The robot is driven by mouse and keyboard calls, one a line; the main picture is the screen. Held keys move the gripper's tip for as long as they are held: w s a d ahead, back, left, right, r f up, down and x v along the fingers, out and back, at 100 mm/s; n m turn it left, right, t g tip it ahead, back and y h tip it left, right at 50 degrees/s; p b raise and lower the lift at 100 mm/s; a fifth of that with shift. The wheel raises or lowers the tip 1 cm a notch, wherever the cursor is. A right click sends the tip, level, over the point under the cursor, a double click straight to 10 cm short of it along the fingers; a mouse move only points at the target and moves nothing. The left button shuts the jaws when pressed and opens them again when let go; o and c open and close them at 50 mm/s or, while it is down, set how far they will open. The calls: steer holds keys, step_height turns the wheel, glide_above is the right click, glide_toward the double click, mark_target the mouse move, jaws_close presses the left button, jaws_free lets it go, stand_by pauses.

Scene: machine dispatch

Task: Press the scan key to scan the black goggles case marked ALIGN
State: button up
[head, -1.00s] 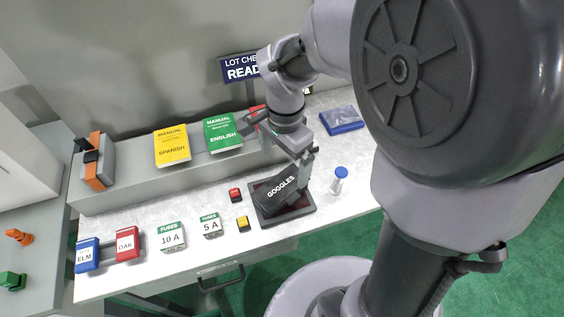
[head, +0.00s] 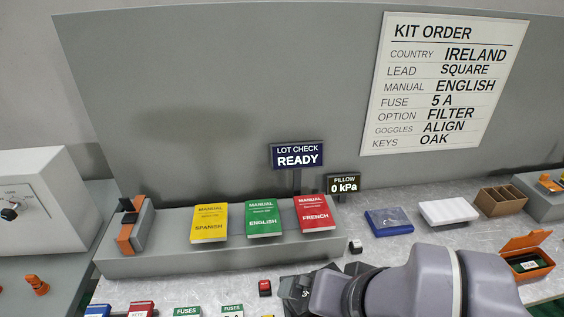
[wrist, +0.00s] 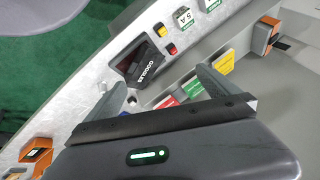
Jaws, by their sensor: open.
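The black goggles case (wrist: 142,69) lies on a dark pad with a reddish surface (wrist: 127,68) in the wrist view; I read GOGGLES on it but cannot read ALIGN. Beside the pad are a red key (wrist: 162,30) and a yellow key (wrist: 171,48); their labels are too small to read.
The lot check sign (head: 297,156) reads READY. Manuals in yellow, green (head: 263,219) and red stand on a grey ledge behind the keys. Fuse boxes (head: 187,312) lie to the left. A blue box (head: 389,221) and an open orange box (head: 525,260) are at right.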

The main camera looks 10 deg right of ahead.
steer(key=shift+f+p, duration=0.4)
steer(key=shift+f, duration=0.1)
jaws_close()
stand_by(1.3)
